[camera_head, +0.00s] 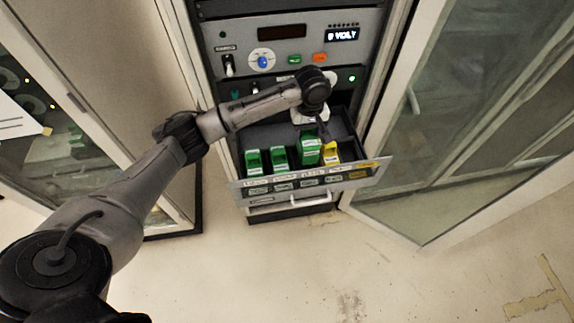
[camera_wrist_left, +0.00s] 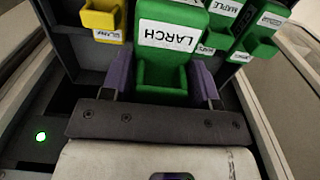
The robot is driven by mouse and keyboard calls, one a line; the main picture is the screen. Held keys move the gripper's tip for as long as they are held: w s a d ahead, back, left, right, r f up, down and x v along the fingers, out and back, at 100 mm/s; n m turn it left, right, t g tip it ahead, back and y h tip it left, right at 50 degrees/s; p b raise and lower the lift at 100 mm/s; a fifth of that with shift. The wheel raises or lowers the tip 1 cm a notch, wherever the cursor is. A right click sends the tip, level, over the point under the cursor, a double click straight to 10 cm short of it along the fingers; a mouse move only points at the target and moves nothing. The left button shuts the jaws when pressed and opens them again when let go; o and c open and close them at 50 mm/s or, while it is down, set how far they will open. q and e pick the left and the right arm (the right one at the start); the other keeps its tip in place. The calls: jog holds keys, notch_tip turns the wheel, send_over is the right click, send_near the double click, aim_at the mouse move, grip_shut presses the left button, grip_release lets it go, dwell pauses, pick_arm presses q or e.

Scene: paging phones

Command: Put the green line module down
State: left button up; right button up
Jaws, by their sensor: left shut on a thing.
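The green line module (camera_head: 309,152), labelled LARCH in the left wrist view (camera_wrist_left: 168,40), is between the two purple fingers of my left gripper (camera_wrist_left: 164,82). The gripper (camera_head: 311,130) is shut on it, over the open drawer (camera_head: 243,146). The module sits higher in the picture than the other green modules. I cannot tell whether its bottom touches the drawer. It is between a yellow module (camera_head: 331,153) and a green module (camera_head: 279,158). Another green module (camera_head: 253,161) is farther left. My right gripper is not in view.
The drawer's front panel (camera_head: 310,182) carries several labels and a yellow tag. A control panel (camera_head: 290,50) with a display reading "8 VOLT" is above. Glass doors (camera_head: 480,120) flank the rack on the right and left. The floor (camera_head: 300,270) in front is clear.

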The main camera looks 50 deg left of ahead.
pick_arm(q)
notch_tip(320, 180, down, 5)
jog(key=shift+s+a+f, duration=0.1)
jog(key=shift+s+f, duration=0.05)
jog(key=shift+f, duration=2.45)
jog(key=o, duration=1.4)
jog(key=shift+f, duration=0.15)
